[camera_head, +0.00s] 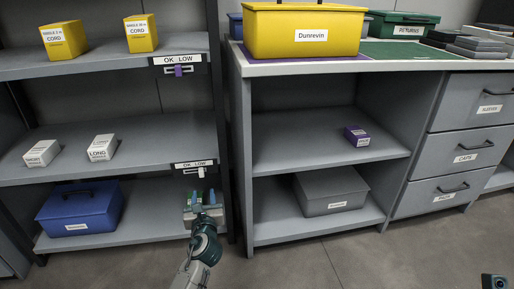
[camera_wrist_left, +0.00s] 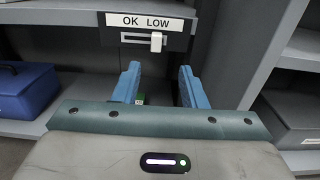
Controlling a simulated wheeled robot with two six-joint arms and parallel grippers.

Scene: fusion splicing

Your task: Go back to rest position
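My left gripper (camera_head: 203,197) reaches toward the lower right part of the left shelf unit, just below the lower OK/LOW label (camera_head: 194,164). In the left wrist view its two blue fingers (camera_wrist_left: 160,88) stand apart with no object held between them. A small green thing shows beside the left finger, partly hidden. The OK/LOW label with its white slider (camera_wrist_left: 156,41) is just above and beyond the fingers. The slider sits on the LOW side. My right gripper is not seen; only a small dark part shows at the lower right corner of the head view.
A blue case (camera_head: 80,208) stands on the bottom left shelf. White boxes (camera_head: 102,148) and yellow cord boxes (camera_head: 141,33) are on the shelves above. A yellow Dunrevin case (camera_head: 303,30) stands on the workbench, with a grey case (camera_head: 331,190) below. The floor in front is clear.

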